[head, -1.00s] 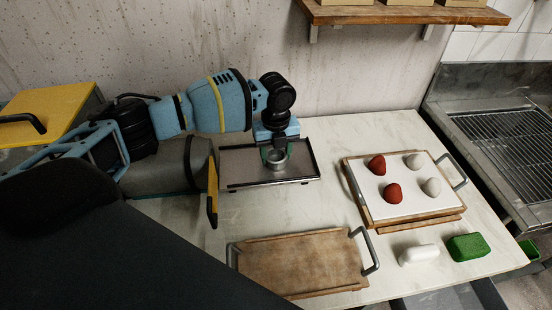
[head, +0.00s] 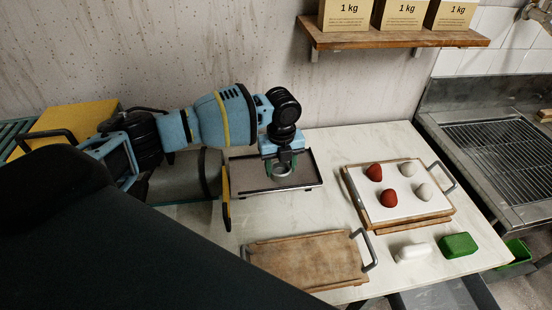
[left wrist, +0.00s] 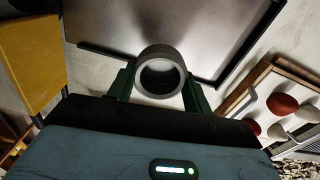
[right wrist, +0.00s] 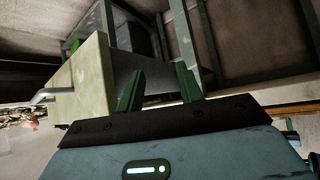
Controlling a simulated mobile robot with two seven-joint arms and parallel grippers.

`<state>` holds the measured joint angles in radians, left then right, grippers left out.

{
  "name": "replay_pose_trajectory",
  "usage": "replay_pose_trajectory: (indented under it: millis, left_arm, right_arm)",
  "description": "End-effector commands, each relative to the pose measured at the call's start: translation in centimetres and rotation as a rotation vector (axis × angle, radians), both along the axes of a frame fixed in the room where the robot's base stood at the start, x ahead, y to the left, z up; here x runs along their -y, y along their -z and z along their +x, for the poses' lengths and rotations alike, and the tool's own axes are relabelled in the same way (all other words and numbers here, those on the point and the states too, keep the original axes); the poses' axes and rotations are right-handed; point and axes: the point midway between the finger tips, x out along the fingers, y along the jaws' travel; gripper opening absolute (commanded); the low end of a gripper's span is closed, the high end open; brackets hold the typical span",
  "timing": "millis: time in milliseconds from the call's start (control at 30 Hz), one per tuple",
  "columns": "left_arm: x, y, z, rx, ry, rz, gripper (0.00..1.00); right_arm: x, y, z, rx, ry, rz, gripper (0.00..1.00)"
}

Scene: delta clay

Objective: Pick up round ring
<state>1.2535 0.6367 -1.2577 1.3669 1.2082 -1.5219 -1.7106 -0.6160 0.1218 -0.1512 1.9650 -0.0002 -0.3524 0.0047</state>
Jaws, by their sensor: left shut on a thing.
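The round ring (head: 281,171), a short grey metal band, is held by my left gripper (head: 282,168) above or on the dark tray (head: 242,172) at the back of the counter. In the left wrist view the ring (left wrist: 160,52) sits between the two green fingers of the left gripper (left wrist: 160,82), which touch its sides. I cannot tell whether the ring's lower edge touches the tray. My right gripper (right wrist: 158,88) shows only in the right wrist view, with its green fingers apart and nothing between them.
A white board (head: 408,208) with red and pale lumps stands to the right. An empty wooden board (head: 305,262) lies in front. A white bottle-like item (head: 415,252) and a green block (head: 458,245) lie at front right. A shelf (head: 400,38) hangs above.

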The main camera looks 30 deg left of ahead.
Motion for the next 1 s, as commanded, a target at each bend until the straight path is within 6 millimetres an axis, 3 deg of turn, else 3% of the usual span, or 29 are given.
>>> replay_pose_trajectory:
  millis: [33,200,500,700,1000]
  left_arm:
    - [0.4,-1.5,-0.8,0.022,0.005,-0.001,0.23]
    - [1.7,-0.6,-4.1,0.003,0.005,0.000,0.23]
    - [3.4,-1.0,-8.2,0.003,0.002,0.000,0.23]
    - [4.0,-1.1,-9.7,0.002,0.001,0.001,0.23]
    - [4.2,-1.2,-10.1,0.004,-0.005,0.001,0.23]
  right_arm:
    - [0.3,-1.1,1.0,0.033,-0.004,-0.008,0.36]
    - [0.7,-0.3,0.6,0.017,-0.005,-0.017,0.36]
    - [0.6,-0.1,0.3,0.009,-0.003,-0.014,0.36]
    - [0.5,-0.3,0.4,0.012,-0.002,-0.012,0.36]
    - [0.4,-0.4,0.4,0.013,-0.002,-0.011,0.36]
